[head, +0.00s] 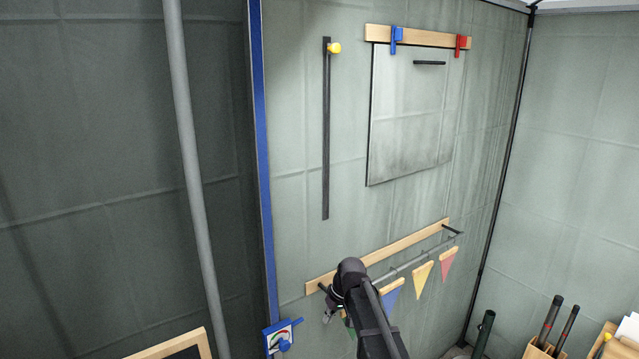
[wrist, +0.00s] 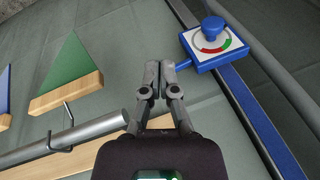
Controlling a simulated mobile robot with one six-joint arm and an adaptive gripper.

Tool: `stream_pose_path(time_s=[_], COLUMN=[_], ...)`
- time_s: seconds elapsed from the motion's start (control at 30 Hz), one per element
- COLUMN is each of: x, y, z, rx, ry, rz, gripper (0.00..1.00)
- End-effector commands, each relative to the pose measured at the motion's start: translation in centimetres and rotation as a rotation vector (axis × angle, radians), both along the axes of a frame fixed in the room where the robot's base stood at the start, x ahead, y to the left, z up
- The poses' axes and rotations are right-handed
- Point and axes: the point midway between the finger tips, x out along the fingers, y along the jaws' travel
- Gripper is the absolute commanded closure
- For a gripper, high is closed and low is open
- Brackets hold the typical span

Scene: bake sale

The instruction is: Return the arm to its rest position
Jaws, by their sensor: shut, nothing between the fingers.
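My gripper (wrist: 158,82) is shut and empty in the wrist view, with its two fingers together. It is in front of the grey-green canvas wall, close to a blue box with a round dial and blue knob (wrist: 213,45). From this view I cannot tell whether the fingertips touch the short blue lever on the box's left side. In the head view my arm (head: 372,315) reaches up from the bottom edge towards the wall, and the gripper (head: 327,316) is partly hidden beside the dark wrist. The dial box also shows in the head view (head: 281,338) at the lower left of the arm.
A grey rod (wrist: 75,139) with hanging pennants, including a green one (wrist: 70,76), runs close to my gripper. A wooden rail (head: 410,242) backs it. Higher up are a vertical dark track with a yellow knob (head: 334,48) and a clipped grey sheet (head: 412,115). Tubes (head: 550,322) stand at lower right.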

Motion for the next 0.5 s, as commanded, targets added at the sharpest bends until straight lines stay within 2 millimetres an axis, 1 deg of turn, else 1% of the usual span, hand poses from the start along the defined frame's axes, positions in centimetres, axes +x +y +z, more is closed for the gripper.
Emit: stream_pose_path(time_s=[0.03,0.17,0.2,0.3,0.4,0.5], x=[-2.7,-7.6,-9.2,-13.0,-16.2,-18.4], y=[-1.7,-5.6,-6.8,-9.5,-11.7,-13.2], z=[-1.9,-4.8,-5.6,-7.4,-8.9,-9.8], rx=[-0.025,-0.1,-0.125,-0.181,-0.231,-0.269], ry=[0.012,0.047,0.058,0.083,0.104,0.117], rz=[-0.031,-0.122,-0.152,-0.225,-0.288,-0.337], gripper=[1.0,1.0,1.0,1.0,1.0,1.0])
